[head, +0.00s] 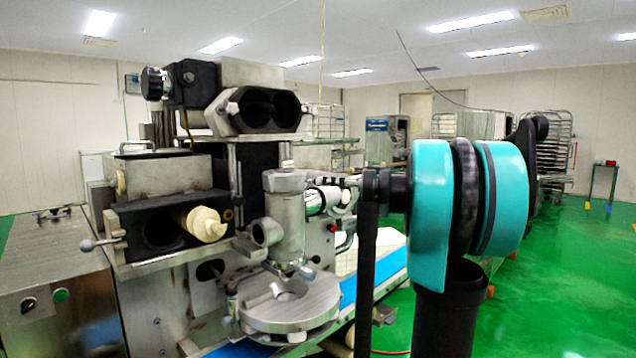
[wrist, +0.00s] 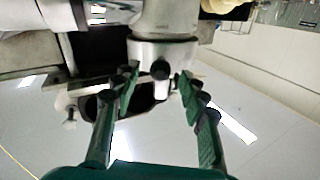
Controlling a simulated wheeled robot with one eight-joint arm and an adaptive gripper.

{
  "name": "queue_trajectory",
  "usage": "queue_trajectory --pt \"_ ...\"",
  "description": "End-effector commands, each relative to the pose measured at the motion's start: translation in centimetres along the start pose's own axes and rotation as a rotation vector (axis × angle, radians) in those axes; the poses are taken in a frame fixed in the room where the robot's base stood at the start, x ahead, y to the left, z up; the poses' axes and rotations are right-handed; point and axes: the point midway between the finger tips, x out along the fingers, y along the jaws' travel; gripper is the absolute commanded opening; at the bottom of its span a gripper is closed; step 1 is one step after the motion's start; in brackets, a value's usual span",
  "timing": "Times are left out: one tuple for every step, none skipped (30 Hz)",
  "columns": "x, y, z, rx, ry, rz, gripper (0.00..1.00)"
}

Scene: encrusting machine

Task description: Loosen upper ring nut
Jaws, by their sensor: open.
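The upper ring nut (head: 285,181) is a grey metal collar at the top of the upright metal cylinder (head: 289,232) on the machine. In the wrist view the nut (wrist: 180,52) is a pale metal ring with a dark round-ended knob (wrist: 160,69) facing me. My gripper (wrist: 159,83) is open, with one green finger on each side of the knob. The fingertips overlap the nut's lower edge in the picture; contact cannot be told. In the head view my arm reaches in from the right, and the fingers are hard to make out beside the nut.
The machine's twin-bore metal housing (head: 265,110) stands above and behind the nut. A cream-coloured screw part (head: 203,223) sticks out at left. A round metal plate (head: 288,305) lies below the cylinder. Green floor (head: 585,270) is open at right.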

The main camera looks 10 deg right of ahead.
Motion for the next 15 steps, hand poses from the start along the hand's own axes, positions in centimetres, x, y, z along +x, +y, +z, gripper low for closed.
queue_trajectory --pt "0.9 -0.1 0.0 0.000 -0.001 -0.003 0.43" --pt "1.3 -0.1 0.0 0.000 -0.001 -0.002 0.43" --pt "1.8 -0.1 0.0 0.000 -0.001 -0.003 0.43" --pt "2.1 0.0 0.0 0.000 -0.001 -0.002 0.43" --pt "2.4 0.0 0.0 0.000 0.000 -0.001 0.43" --pt "2.7 0.0 0.0 0.000 0.000 -0.001 0.43" --pt "2.9 0.0 0.0 0.000 0.000 -0.001 0.43" --pt "3.0 0.0 0.0 0.000 0.000 -0.001 0.43" --pt "3.2 0.0 0.0 0.000 0.000 -0.001 0.43" --pt "3.3 0.0 0.0 0.000 0.000 -0.001 0.43" --pt "3.4 0.0 0.0 0.000 0.000 0.000 0.43" --pt "3.4 0.0 0.0 0.000 0.000 0.000 0.43" --pt "3.4 0.0 0.0 0.000 0.000 0.000 0.43" --pt "3.4 0.0 0.0 0.000 0.000 0.001 0.43" --pt "3.4 0.0 0.0 0.000 0.000 0.001 0.43"
